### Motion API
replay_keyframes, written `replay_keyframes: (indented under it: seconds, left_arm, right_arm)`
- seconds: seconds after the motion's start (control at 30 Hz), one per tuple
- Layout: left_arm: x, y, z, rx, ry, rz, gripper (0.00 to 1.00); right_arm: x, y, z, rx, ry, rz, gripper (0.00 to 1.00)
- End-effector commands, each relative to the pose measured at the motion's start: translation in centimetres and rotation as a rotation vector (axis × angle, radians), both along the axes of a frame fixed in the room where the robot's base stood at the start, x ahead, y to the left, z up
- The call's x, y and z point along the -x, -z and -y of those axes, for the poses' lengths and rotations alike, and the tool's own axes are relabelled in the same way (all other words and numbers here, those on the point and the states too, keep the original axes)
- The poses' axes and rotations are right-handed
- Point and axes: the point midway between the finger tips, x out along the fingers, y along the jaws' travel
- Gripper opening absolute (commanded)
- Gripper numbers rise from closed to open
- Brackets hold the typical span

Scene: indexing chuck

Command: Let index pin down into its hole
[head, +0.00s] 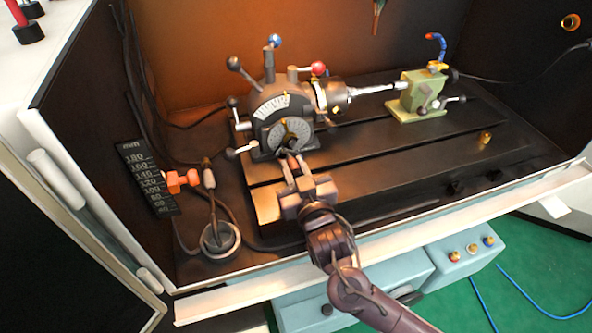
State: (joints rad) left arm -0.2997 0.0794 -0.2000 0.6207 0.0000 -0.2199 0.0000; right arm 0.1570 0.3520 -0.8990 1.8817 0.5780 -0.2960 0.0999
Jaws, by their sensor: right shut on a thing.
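The indexing head (272,108) stands on the dark slotted table, with a round index plate (290,137) on its front face. My right gripper (287,160) reaches up from the lower right to the lower edge of this plate. Its fingers are shut on a small part there, which looks like the index pin's knob. The fingers hide most of the pin, and I cannot tell whether its tip is in or out of a hole. My left gripper is not in view.
A chuck (331,95) holds a bar running to the green tailstock (420,93). Levers with ball ends stick out around the head. A hose stand (219,238) and an orange-marked scale (148,178) are at left. The table's right front is mostly clear.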

Motion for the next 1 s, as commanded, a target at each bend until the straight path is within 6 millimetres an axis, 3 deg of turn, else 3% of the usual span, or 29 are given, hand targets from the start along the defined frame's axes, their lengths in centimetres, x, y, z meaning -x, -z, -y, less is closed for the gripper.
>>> replay_keyframes:
  seconds: [0.53,0.57,0.67,1.0]
  left_arm:
    - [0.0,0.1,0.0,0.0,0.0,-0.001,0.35]
    - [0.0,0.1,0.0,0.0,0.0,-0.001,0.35]
    - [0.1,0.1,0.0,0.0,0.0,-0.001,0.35]
    - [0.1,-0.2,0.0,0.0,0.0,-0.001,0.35]
  right_arm:
    - [-1.2,0.1,-0.4,0.0,0.0,-0.001,0.08]
    - [-1.2,0.1,-0.4,0.001,0.0,-0.002,0.23]
    - [-1.2,0.1,-0.4,0.0,0.0,-0.001,0.35]
    - [-0.8,0.0,-0.3,0.001,0.0,-0.002,0.35]
